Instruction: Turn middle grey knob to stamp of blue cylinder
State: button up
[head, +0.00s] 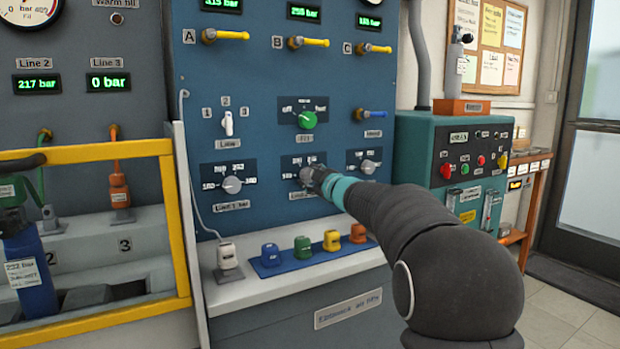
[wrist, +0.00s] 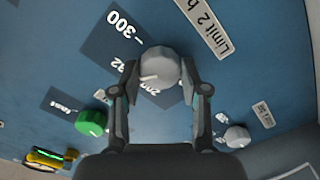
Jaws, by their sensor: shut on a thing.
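The middle grey knob (wrist: 160,66) is between my gripper's two fingers in the wrist view. My gripper (wrist: 160,72) is shut on it. Its white mark points to the lower left, roughly between the 232 and 200 labels on the dark scale plate (wrist: 108,38). In the head view my gripper (head: 318,180) hides most of this knob on the blue panel (head: 270,110). The blue cylinder (head: 32,308) stands at the far left with a white stamped label (head: 22,274) that appears to read 232 bar.
Grey knobs sit left (head: 232,185) and right (head: 368,167) of the middle one. A green knob (head: 306,120) is above. Coloured caps on a blue mat (head: 268,268) lie on the ledge below. A yellow rail (head: 90,153) fronts the cylinder rack.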

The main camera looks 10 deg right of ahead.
jog(key=o, duration=1.1)
jog(key=shift+o, duration=0.2)
jog(key=v, duration=1.2)
